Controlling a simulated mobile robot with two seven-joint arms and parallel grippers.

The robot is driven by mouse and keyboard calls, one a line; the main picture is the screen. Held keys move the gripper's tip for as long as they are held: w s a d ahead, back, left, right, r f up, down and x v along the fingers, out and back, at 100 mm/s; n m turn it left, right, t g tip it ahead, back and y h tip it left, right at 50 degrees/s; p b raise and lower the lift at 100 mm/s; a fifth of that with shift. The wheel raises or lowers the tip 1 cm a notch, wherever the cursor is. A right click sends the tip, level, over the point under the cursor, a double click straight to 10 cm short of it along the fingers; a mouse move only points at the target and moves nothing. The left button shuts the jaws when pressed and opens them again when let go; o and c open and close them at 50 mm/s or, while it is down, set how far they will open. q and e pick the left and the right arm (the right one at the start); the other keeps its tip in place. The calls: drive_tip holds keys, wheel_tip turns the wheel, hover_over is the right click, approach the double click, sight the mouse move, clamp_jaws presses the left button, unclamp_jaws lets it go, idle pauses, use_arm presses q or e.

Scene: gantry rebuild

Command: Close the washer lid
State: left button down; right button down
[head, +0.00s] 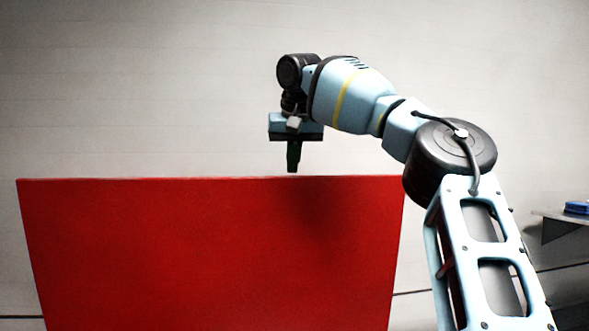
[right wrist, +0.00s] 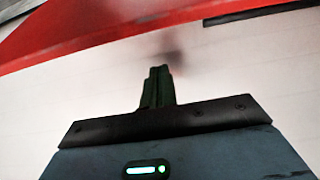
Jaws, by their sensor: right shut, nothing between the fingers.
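A broad flat red panel, which looks like the raised washer lid (head: 200,250), stands upright in the head view and fills the lower left and middle. The washer's body is not visible in the head view. My right gripper (head: 293,160) points down at the lid's top edge, with its fingertips just above that edge in the picture. Contact cannot be told. In the right wrist view the fingers (right wrist: 158,78) are together and empty, and the red lid (right wrist: 110,30) crosses the top as a slanted band. My left gripper is out of view.
A pale wall (head: 140,90) fills the background. A small shelf (head: 560,217) with a blue object (head: 577,207) on it is at the far right. The space above the lid, left of my right arm, is clear.

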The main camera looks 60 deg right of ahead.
sight(296, 189)
drive_tip(key=shift+s+a+f+p, duration=0.2)
drive_tip(key=shift+s+a+f, duration=0.05)
drive_tip(key=shift+s+a, duration=0.35)
drive_tip(key=shift+s+a+f+p, duration=0.15)
drive_tip(key=shift+s+a+f, duration=0.05)
drive_tip(key=shift+s+a, duration=0.3)
drive_tip(key=shift+a+f, duration=0.15)
drive_tip(key=shift+a, duration=0.15)
drive_tip(key=shift+f, duration=0.1)
